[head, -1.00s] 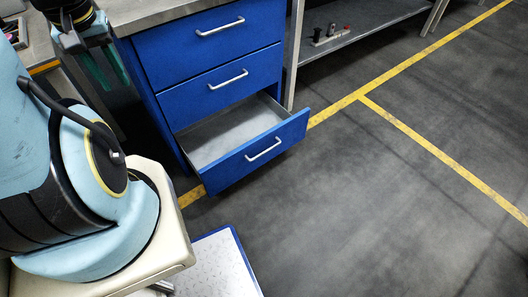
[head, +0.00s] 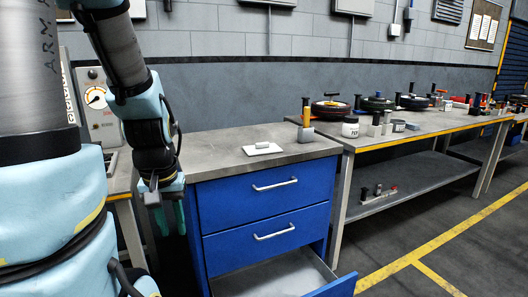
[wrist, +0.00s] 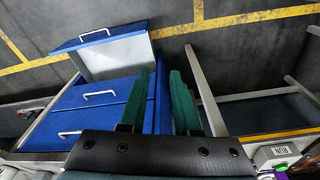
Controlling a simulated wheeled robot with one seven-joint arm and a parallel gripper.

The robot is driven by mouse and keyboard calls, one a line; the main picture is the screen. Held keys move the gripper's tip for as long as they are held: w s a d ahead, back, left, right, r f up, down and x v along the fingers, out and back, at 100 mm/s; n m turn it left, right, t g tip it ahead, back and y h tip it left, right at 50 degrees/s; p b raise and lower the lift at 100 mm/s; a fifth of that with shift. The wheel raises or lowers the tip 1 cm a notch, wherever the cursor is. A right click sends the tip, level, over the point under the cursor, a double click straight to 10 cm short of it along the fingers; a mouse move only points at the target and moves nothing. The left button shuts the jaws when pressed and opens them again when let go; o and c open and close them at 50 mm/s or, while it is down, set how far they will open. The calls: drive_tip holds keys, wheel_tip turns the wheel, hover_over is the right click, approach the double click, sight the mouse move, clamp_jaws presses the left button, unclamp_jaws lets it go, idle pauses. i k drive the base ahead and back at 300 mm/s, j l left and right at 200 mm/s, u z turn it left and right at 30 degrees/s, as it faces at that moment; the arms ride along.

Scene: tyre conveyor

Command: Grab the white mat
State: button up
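The white mat (head: 262,149) lies flat on the grey top of the blue drawer cabinet in the head view. A small pale block (head: 262,144) rests on it. My gripper (head: 171,218) hangs fingers down to the left of the cabinet, below the level of its top and apart from the mat. In the wrist view, its two green finger pads (wrist: 163,75) stand apart with nothing between them. The mat does not show in the wrist view.
The cabinet's bottom drawer (head: 275,280) is pulled out and looks empty. A yellow-handled tool (head: 306,118) stands at the cabinet top's back right. A long bench (head: 430,126) with wheels and jars is to the right. A control panel (head: 97,105) stands left.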

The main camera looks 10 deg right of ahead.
sight(262, 147)
drive_tip(key=u, duration=0.5)
drive_tip(key=l+u, duration=0.3)
drive_tip(key=u, duration=0.15)
drive_tip(key=k+l+u, duration=0.15)
drive_tip(key=u, duration=0.3)
drive_tip(key=k+l+u, duration=0.2)
drive_tip(key=u, duration=0.2)
drive_tip(key=k+l+u, duration=0.15)
drive_tip(key=l+u, duration=0.15)
drive_tip(key=u, duration=0.15)
drive_tip(key=k+l+u, duration=0.2)
drive_tip(key=k+l, duration=0.15)
drive_tip(key=k, duration=0.25)
drive_tip(key=k+l+u, duration=0.2)
drive_tip(key=k, duration=0.45)
drive_tip(key=k+l+u, duration=0.25)
drive_tip(key=k, duration=0.85)
